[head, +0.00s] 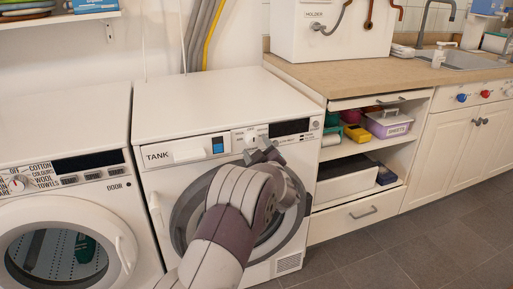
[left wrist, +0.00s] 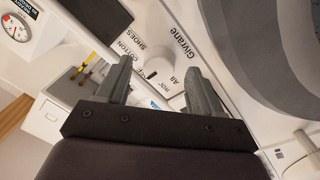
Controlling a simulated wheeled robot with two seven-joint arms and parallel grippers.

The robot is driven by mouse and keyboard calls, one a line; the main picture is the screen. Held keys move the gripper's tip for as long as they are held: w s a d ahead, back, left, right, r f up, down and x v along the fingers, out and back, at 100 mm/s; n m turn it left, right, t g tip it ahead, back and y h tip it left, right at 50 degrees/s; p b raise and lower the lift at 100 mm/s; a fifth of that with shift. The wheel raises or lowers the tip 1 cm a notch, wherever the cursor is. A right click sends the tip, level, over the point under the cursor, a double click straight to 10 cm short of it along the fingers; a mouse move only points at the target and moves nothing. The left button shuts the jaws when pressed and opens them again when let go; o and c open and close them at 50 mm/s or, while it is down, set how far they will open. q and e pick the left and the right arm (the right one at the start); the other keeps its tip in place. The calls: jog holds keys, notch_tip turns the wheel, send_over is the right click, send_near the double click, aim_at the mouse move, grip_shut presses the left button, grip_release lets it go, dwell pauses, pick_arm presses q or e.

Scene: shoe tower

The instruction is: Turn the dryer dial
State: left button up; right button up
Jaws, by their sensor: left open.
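The dryer (head: 185,130) is the white machine marked TANK in the middle of the head view, with a round door and a control panel. Its dial (left wrist: 158,68) is white and round, with printed program words around it, and shows between my fingers in the left wrist view. In the head view my gripper and wrist largely hide the dial. My left gripper (head: 264,151) is open in front of the panel, and its two fingers (left wrist: 159,75) stand on either side of the dial. I cannot tell whether they touch it. My right gripper is not in view.
A washing machine (head: 60,150) with its own dial (head: 17,184) stands left of the dryer. A counter (head: 370,75) with open shelves and a drawer (head: 355,215) stands to the right. The dryer's round door (head: 183,215) is closed below my gripper. The tiled floor at right is clear.

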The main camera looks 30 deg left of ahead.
pick_arm(q)
jog(key=p+v, duration=0.2)
jog(key=v, duration=0.9)
jog(key=shift+s+d, duration=0.3)
